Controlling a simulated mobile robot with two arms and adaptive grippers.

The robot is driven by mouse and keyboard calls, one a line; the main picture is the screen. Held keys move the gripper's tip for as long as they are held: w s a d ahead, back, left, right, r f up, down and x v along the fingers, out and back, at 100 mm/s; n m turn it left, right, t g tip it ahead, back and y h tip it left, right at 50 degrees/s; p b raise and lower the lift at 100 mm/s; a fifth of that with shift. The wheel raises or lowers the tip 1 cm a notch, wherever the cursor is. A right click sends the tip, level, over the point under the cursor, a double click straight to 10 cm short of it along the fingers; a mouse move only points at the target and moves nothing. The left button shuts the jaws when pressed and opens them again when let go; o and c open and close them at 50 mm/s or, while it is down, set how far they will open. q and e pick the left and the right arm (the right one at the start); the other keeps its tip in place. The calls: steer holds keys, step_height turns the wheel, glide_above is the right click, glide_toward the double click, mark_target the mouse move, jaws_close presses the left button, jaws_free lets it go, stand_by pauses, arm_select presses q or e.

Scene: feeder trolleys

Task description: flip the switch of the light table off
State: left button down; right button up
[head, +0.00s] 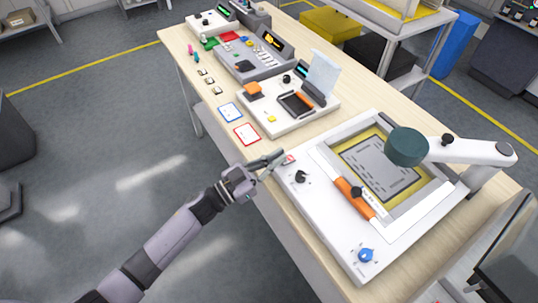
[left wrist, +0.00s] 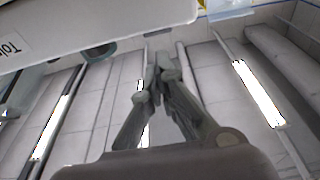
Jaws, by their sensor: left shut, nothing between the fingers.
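The light table (head: 338,234) is a broad white panel on the near part of the bench, with a yellow-edged screen holding a grey sheet (head: 375,165). A small red switch (head: 289,159) sits at its left corner; its position is too small to tell. My left gripper (head: 279,156) is shut and empty, with its fingertips right beside the switch; I cannot tell whether they touch it. In the left wrist view the closed fingers (left wrist: 160,65) point up the picture, and the switch does not show. My right gripper is not in view.
A black knob (head: 301,177), an orange handle (head: 354,198) and a blue knob (head: 366,255) are on the panel. A dark green lamp head (head: 405,146) hangs over the screen. Other devices (head: 255,55) and cards (head: 247,134) lie farther along the bench. Floor at left is clear.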

arm_select(q)
steer(key=shift+s+a+f, duration=0.1)
steer(key=shift+a+f, duration=0.05)
steer(key=shift+f, duration=0.45)
